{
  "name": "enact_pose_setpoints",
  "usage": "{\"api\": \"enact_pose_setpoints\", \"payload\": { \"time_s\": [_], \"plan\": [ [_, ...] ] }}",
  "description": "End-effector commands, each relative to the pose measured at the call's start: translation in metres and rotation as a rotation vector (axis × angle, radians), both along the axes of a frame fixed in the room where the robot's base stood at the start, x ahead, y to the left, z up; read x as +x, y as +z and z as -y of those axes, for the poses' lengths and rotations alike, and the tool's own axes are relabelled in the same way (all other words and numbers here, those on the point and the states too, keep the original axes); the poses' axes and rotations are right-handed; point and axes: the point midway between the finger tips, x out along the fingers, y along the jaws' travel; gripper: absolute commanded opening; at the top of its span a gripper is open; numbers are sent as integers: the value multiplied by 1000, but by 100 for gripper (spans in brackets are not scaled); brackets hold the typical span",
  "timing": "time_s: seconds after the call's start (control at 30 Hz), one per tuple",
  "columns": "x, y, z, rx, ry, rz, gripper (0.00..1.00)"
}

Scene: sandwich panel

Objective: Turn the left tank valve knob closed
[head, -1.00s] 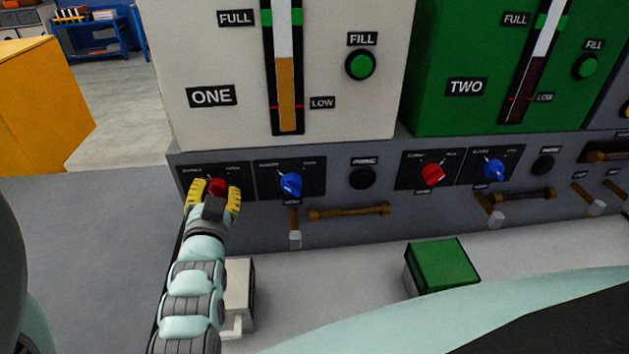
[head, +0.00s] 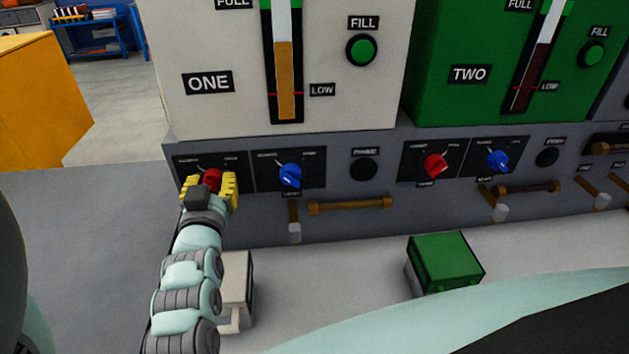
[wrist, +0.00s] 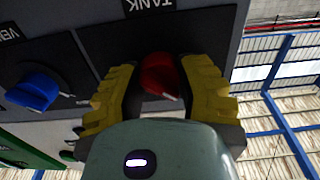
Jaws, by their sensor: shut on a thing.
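The red tank valve knob (head: 212,179) is on the black plate at the far left of the panel, below the white tank marked ONE. My gripper (head: 210,186) has its yellow fingers on either side of this knob, shut on it. In the wrist view, the red knob (wrist: 160,75) sits between the two yellow fingers of my gripper (wrist: 162,90), below an upside-down TANK label. The fingers hide part of the knob's plate.
A blue knob (head: 290,175) is just right of the red one, also in the wrist view (wrist: 34,92). A second red knob (head: 435,165) and blue knob (head: 497,160) are farther right. A brown bar (head: 349,206) and a green box (head: 445,262) are in front.

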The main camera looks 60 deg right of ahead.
Motion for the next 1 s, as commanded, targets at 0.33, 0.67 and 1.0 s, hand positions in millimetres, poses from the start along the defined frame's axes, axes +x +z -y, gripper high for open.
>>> {"api": "enact_pose_setpoints", "payload": {
  "time_s": [0.33,0.67,1.0],
  "plan": [
    [0,-2,0,3,1,-5,51],
    [0,-1,0,2,1,-1,71],
    [-9,-2,-10,3,-1,-3,71]
  ]
}}
